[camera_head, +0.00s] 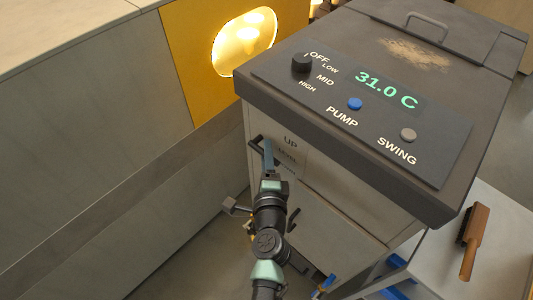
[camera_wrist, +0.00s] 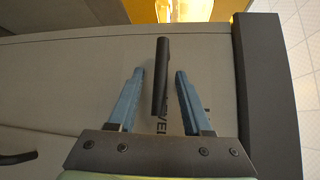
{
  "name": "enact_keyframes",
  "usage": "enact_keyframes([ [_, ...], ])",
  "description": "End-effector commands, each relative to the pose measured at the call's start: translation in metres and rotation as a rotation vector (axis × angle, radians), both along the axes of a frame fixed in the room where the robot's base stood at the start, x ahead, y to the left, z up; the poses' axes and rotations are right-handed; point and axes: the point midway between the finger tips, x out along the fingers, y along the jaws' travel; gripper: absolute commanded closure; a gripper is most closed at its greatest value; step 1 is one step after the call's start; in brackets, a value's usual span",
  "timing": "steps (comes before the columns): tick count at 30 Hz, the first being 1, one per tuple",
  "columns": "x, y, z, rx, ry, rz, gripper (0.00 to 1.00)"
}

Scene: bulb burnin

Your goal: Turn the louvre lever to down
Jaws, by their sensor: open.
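The louvre lever (camera_wrist: 161,60) is a dark bar on the grey front panel of the unit. In the wrist view it lies between my gripper's two blue fingers (camera_wrist: 159,74), with a visible gap on each side. In the head view the lever (camera_head: 256,144) shows just left of the "UP" label (camera_head: 290,141). My gripper (camera_head: 268,157) is open there, with its fingers at the lever and partly covering it. Lettering beside the lever is partly hidden by the fingers.
The unit's top panel (camera_head: 440,172) carries a knob (camera_head: 301,63), a blue PUMP button (camera_head: 354,103), a grey SWING button (camera_head: 408,134) and a 31.0 C display. A yellow panel with a lit window (camera_head: 245,40) stands behind. A brush (camera_head: 473,240) lies on the right-hand surface.

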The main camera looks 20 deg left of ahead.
Motion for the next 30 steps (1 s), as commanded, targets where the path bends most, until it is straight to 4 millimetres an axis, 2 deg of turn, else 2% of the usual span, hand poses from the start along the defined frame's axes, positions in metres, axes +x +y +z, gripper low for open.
enact_keyframes([
  [10, 0.0028, 0.0016, -0.0005, -0.001, 0.000, 0.000, 0.50],
  [18, 0.0028, 0.0013, -0.0005, -0.001, 0.000, 0.000, 0.99],
  [30, 0.0027, 0.0012, -0.0006, -0.001, 0.000, 0.000, 1.00],
])
